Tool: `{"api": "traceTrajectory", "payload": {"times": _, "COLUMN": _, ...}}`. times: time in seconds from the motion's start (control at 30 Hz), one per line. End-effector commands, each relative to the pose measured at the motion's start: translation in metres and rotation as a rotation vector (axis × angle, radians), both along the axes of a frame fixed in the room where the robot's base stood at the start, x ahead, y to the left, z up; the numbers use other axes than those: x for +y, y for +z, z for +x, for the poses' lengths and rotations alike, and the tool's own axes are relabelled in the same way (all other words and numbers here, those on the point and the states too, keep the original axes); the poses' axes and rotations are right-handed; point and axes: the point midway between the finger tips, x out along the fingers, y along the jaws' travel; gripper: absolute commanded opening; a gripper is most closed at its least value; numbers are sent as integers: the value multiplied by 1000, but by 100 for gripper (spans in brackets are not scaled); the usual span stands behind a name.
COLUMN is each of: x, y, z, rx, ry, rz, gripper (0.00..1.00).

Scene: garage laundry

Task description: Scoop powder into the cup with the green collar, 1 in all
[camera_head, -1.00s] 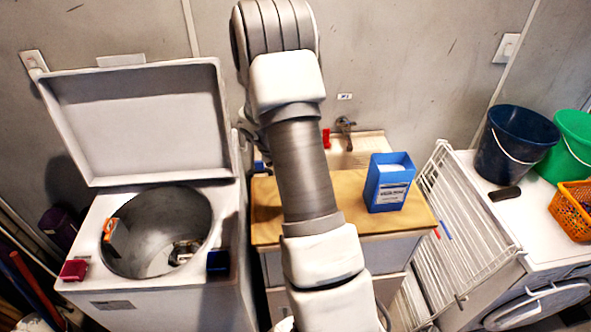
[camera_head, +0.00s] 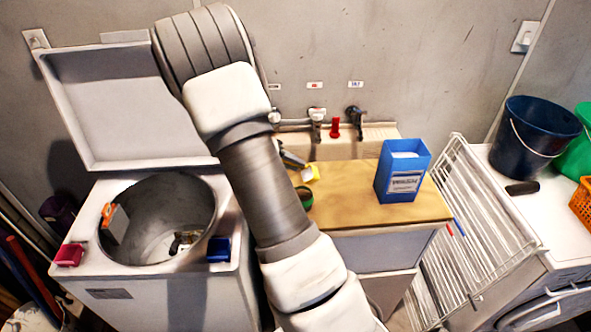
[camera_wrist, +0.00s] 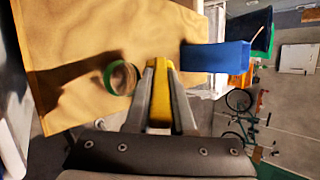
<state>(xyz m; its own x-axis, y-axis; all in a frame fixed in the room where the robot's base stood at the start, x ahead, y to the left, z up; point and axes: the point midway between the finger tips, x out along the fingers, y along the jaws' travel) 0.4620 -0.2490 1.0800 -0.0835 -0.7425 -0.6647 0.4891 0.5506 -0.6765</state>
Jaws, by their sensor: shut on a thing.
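The cup with the green collar (camera_head: 306,196) stands on the wooden counter, partly hidden behind my arm. In the wrist view its green rim (camera_wrist: 108,78) shows just left of my fingers, apart from them. My gripper (camera_head: 300,164) is above the counter behind the cup, shut on a yellow scoop (camera_head: 311,173). The scoop's yellow part (camera_wrist: 182,98) lies between the fingers (camera_wrist: 162,80) in the wrist view. I cannot see whether the scoop holds powder. The blue open-topped powder box (camera_head: 403,172) stands at the counter's right side; it also shows in the wrist view (camera_wrist: 215,57).
The wooden counter (camera_head: 350,195) is clear between cup and box. A sink (camera_head: 375,143) with taps and a red item (camera_head: 335,127) is behind. An open top-loading washer (camera_head: 110,285) is left. A white drying rack (camera_head: 470,235) leans right.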

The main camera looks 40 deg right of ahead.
Motion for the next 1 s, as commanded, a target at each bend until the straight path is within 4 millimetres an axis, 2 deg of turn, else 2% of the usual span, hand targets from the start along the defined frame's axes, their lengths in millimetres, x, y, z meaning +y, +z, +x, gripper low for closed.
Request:
{"api": "traceTrajectory", "payload": {"times": 0.03, "x": 2, "y": -7, "z": 0, "rx": 3, "ry": 2, "rz": -17, "gripper": 0}}
{"api": "traceTrajectory", "payload": {"times": 0.57, "x": 12, "y": -15, "z": 2, "rx": 24, "ry": 2, "rz": -212, "gripper": 0}}
{"api": "traceTrajectory", "payload": {"times": 0.8, "x": 22, "y": -27, "z": 3, "rx": 58, "ry": 4, "rz": -464, "gripper": 0}}
{"api": "traceTrajectory", "payload": {"times": 1.0, "x": 27, "y": -30, "z": 3, "rx": 68, "ry": 1, "rz": -586, "gripper": 0}}
